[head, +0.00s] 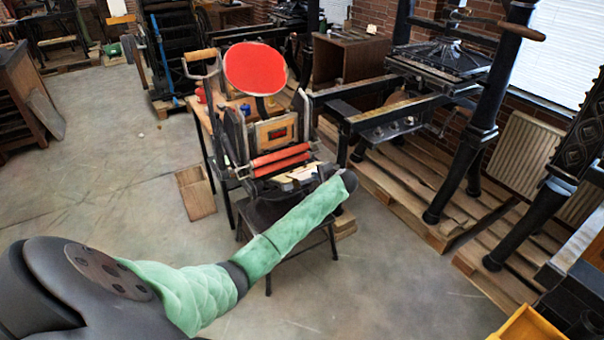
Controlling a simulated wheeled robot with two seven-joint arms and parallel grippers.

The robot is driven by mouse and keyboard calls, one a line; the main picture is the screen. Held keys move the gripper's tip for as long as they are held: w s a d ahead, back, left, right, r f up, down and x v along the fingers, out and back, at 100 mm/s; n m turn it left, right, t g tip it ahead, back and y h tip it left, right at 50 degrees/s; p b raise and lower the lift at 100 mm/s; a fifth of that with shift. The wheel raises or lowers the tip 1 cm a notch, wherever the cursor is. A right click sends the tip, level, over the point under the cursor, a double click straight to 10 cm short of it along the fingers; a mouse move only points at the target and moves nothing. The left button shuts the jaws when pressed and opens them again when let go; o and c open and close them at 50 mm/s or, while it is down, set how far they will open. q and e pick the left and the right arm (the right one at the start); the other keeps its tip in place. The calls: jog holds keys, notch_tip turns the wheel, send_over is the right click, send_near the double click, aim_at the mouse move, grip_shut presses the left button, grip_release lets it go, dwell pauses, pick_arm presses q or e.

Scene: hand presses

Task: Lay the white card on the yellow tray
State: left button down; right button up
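The yellow tray (528,326) is at the bottom right corner, cut off by the picture's edge. My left arm, in a green sleeve, reaches from the lower left to the front of the small hand press with the red disc (255,68). My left gripper (290,181) seems to be at the press's front, below the red rollers, partly hidden by my arm. A small pale patch (303,172) shows there; I cannot tell whether it is the white card or whether it is gripped. My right gripper is out of view.
A dark stool (262,212) stands under my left arm. Large black presses stand on wooden pallets (400,205) at the right. The floor at left and bottom centre is clear.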

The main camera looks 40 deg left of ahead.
pick_arm(q)
jog(key=s+d+r+p, duration=0.1)
jog(key=d+r+p, duration=0.2)
jog(key=r+p, duration=0.2)
jog(key=shift+s+d, duration=0.3)
jog(key=shift+d, duration=0.05)
dwell(0.5)
dwell(1.0)
